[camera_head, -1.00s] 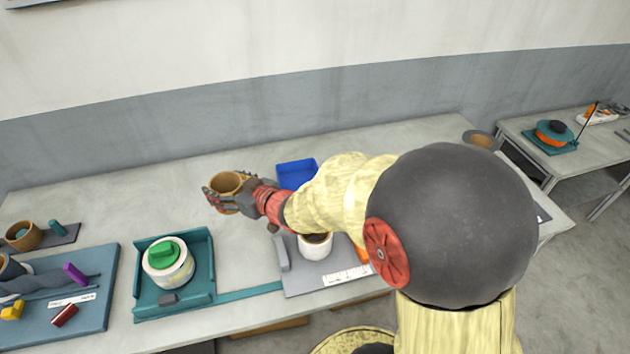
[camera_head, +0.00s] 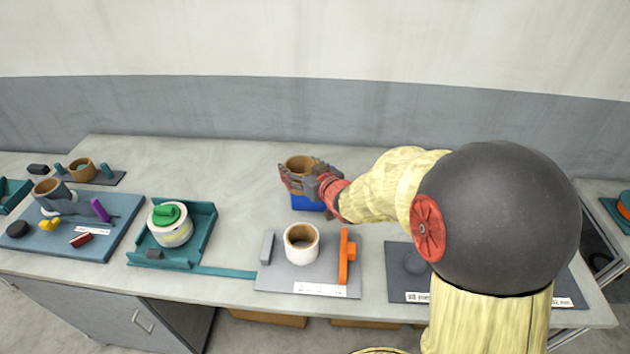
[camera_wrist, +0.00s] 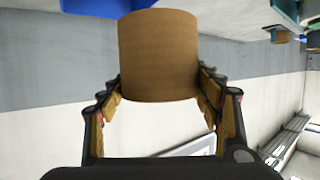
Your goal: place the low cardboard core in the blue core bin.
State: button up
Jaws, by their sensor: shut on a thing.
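The low cardboard core (camera_head: 301,163) is a short brown tube. My gripper (camera_head: 311,181) is shut on it and holds it upright in the head view, above or just in front of the blue core bin (camera_head: 306,202). The core (camera_wrist: 158,58) also fills the middle of the wrist view, between the two fingers of my gripper (camera_wrist: 160,92). A blue piece of the bin (camera_wrist: 95,7) shows at the top of the wrist view. In the head view, the core and gripper hide most of the bin, so I cannot tell the gap between core and bin.
A white roll with a brown core (camera_head: 301,244) stands on a grey plate between a grey block and an orange bracket (camera_head: 346,257). A teal tray (camera_head: 205,228) holds a roll with a green top. A blue mat (camera_head: 125,222) with small parts lies left. The table behind is clear.

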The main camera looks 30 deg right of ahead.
jog(key=shift+w+d+f+b, duration=0.75)
jog(key=shift+w+d+f, duration=0.45)
jog(key=shift+f, duration=0.65)
jog(key=shift+w+d+f+b, duration=0.8)
jog(key=shift+d+f, duration=0.55)
jog(key=shift+f, duration=0.5)
jog(key=shift+w+d+f+b, duration=0.65)
jog(key=shift+w+d+f, duration=0.6)
jog(key=shift+f, duration=0.6)
jog(key=shift+s+f, duration=0.1)
jog(key=o, duration=1.1)
jog(key=shift+f, duration=0.1)
jog(key=shift+c, duration=0.2)
jog(key=shift+o, duration=0.4)
